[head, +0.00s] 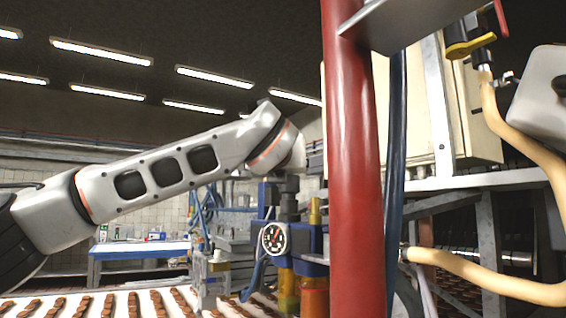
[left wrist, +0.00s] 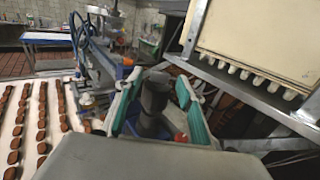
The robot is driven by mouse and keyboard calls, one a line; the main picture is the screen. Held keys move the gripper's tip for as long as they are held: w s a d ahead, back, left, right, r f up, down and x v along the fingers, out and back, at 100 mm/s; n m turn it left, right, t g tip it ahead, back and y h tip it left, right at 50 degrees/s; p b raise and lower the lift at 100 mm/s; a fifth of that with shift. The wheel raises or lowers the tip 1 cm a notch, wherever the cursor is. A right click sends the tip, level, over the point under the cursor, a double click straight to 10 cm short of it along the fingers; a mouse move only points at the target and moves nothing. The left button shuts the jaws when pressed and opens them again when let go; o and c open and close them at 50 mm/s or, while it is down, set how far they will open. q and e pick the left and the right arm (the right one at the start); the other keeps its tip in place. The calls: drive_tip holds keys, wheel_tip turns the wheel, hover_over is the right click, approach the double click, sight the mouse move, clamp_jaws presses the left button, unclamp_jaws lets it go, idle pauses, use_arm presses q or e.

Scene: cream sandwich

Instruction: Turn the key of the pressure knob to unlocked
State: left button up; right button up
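The dark grey pressure knob (head: 289,205) stands upright on the blue regulator body (head: 310,240), above a round white gauge (head: 273,238) with a red needle. In the left wrist view the knob (left wrist: 155,97) is between the two teal-padded fingers of my left gripper (left wrist: 158,82). The fingers are spread, with visible gaps on both sides of the knob. The key's position cannot be made out. In the head view my left gripper (head: 314,158) is partly hidden by the red post.
A thick red post (head: 352,160) and a dark blue hose (head: 396,170) stand close to the right of the regulator. A cream cabinet (head: 470,110) on a metal frame is at the right. Rows of brown pieces lie on a white conveyor (head: 110,303) below.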

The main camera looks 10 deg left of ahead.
use_arm(q)
drive_tip(key=s+d, duration=0.1)
drive_tip(key=s, duration=0.9)
